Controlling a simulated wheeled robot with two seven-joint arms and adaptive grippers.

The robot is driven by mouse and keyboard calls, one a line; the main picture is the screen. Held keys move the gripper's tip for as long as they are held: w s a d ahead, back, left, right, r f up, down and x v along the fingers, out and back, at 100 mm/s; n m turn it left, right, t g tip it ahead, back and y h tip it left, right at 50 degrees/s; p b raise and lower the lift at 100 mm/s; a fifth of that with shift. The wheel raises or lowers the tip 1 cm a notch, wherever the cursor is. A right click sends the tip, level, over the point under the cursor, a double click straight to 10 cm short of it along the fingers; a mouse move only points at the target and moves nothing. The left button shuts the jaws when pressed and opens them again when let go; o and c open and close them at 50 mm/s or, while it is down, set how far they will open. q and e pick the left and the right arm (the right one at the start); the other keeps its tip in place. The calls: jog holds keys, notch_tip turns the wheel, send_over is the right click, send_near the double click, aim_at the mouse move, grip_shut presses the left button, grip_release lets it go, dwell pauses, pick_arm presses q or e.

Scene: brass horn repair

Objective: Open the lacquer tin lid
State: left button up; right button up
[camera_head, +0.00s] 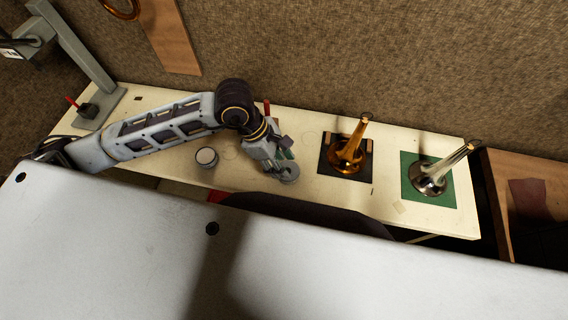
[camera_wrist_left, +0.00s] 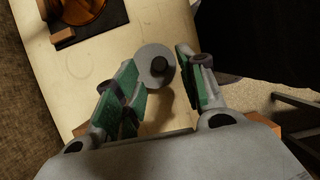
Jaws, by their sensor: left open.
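A round grey lid (camera_wrist_left: 148,75) with a dark knob (camera_wrist_left: 160,66) lies near the bench's front edge, between and beyond my fingertips in the left wrist view. In the head view the grey lid (camera_head: 290,178) shows partly below my left gripper (camera_head: 283,158). My left gripper (camera_wrist_left: 160,70) is open, with green-padded fingers on either side of the lid and nothing held. I cannot tell whether the fingertips touch the lid. The tin's body under the lid is hidden. My right gripper is in neither view.
A brass bell piece (camera_head: 346,154) stands on a dark mat to the right, and a silver one (camera_head: 430,178) on a green mat (camera_head: 412,166). A stand (camera_head: 92,75) rises at the left end.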

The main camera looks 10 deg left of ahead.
aim_at(288, 169)
pick_arm(q)
jog(key=shift+x, duration=1.25)
jog(key=shift+c, duration=0.4)
grip_shut()
